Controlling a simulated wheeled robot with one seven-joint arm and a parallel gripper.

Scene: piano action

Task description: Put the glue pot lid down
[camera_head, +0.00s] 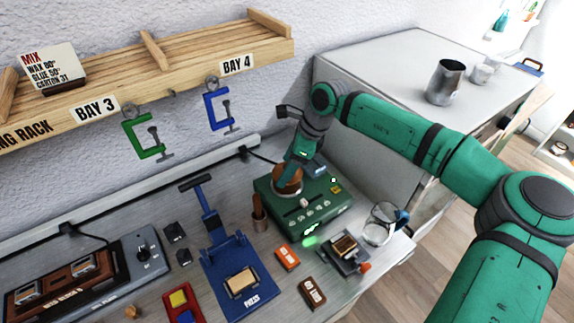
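My gripper (291,172) points down at the back of the bench, over the green heater box (318,218). Its fingertips are at a copper-brown rounded piece (287,185), which looks like the glue pot or its lid. I cannot tell whether the lid is a separate piece here, or whether the fingers are closed on it. The gripper and wrist hide part of the top of the piece. A small blue item (320,170) is at the back of the heater box.
A blue press (238,280) stands left of the heater box. A brown cup with a handle (259,213) is between them. A glass jar (380,224) is to the right. Small blocks, including an orange one (287,257), lie in front. Clamps hang from the wooden rack (190,62).

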